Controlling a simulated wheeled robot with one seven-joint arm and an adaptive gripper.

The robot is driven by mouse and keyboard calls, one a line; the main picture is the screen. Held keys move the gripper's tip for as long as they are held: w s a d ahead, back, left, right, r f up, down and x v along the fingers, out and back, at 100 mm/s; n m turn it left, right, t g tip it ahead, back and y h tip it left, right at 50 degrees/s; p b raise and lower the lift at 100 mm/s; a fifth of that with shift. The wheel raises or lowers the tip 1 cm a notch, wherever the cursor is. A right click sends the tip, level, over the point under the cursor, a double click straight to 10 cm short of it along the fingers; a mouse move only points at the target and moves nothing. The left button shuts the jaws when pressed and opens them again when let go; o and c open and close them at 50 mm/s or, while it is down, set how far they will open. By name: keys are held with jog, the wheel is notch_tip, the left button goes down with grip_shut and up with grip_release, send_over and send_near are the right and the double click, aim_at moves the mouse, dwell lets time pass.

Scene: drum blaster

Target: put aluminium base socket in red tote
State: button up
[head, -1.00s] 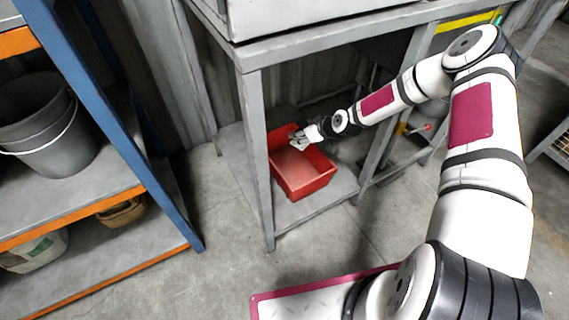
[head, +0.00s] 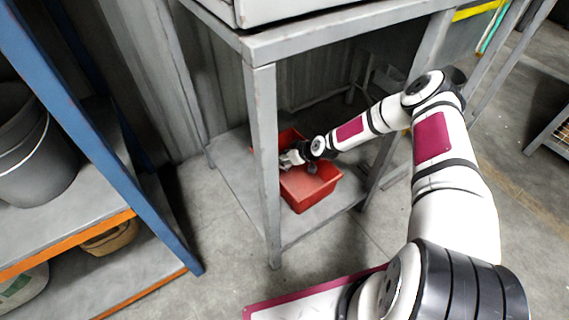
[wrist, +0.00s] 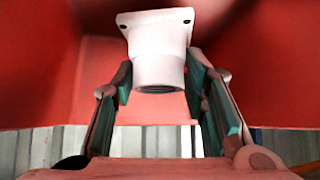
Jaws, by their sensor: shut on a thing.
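The red tote (head: 316,192) stands on the lower shelf of the grey bench in the head view. Its red walls (wrist: 50,70) fill the upper part of the wrist view. My gripper (head: 288,159) is at the tote's left side, near the bench's front leg, and covers part of the rim. In the wrist view my gripper (wrist: 160,82) is shut on the pale aluminium base socket (wrist: 157,42), a short round collar with a square, holed flange.
The grey bench's front leg (head: 264,165) stands close to the left of my gripper, and its top (head: 340,32) is above my forearm. A blue-and-orange rack (head: 90,130) with a grey bucket (head: 35,150) is at the left. Floor between rack and bench is clear.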

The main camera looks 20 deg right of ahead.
jog(key=shift+f+b, duration=0.4)
jog(key=shift+f, duration=0.9)
grip_shut()
jog(key=o, duration=1.4)
grip_release()
jog(key=shift+f, duration=0.1)
jog(key=shift+s+d+r, duration=0.2)
jog(key=shift+s+r, duration=0.05)
jog(key=shift+r, duration=0.15)
jog(key=p+v, duration=0.4)
jog(key=v, duration=0.7)
jog(key=shift+r+p, duration=0.15)
jog(key=shift+p, duration=0.25)
